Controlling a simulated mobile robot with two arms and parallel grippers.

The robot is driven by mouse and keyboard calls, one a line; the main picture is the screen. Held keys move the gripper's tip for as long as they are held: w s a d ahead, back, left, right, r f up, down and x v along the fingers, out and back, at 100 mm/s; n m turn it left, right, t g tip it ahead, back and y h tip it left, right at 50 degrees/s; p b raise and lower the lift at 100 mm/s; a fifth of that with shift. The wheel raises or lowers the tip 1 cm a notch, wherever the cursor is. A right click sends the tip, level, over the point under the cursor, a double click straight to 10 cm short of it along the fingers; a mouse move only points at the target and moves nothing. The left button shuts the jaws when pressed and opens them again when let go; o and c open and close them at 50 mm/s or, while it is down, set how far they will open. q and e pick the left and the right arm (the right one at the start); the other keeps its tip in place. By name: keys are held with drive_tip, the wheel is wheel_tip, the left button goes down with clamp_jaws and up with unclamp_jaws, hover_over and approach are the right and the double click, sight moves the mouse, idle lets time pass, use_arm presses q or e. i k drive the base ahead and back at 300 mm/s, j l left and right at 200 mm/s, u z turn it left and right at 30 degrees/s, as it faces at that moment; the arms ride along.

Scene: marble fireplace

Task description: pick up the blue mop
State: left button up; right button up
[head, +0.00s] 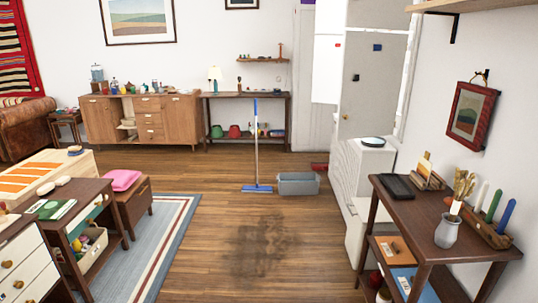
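A blue mop (257,189) stands upright in the head view, a little above the middle of the picture. Its flat blue head is on the wooden floor. Its handle is pale grey low down and blue at the top, and it rises in front of the dark console table. The mop stands just left of a grey bin and looks apart from it. Neither of my grippers is in view.
A grey bin (298,183) is on the floor right of the mop. A dark stain (262,245) marks the open floor nearer me. A blue striped rug (160,235) and low furniture are left. A dark side table (415,212) stands right. The console table (245,96) is behind.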

sight(257, 187)
drive_tip(key=i, duration=4.9)
drive_tip(key=i+u, duration=0.15)
drive_tip(key=i, duration=0.35)
drive_tip(key=i+l+u, duration=0.2)
drive_tip(key=i, duration=0.25)
drive_tip(key=i+l+u, duration=0.15)
drive_tip(key=i, duration=0.35)
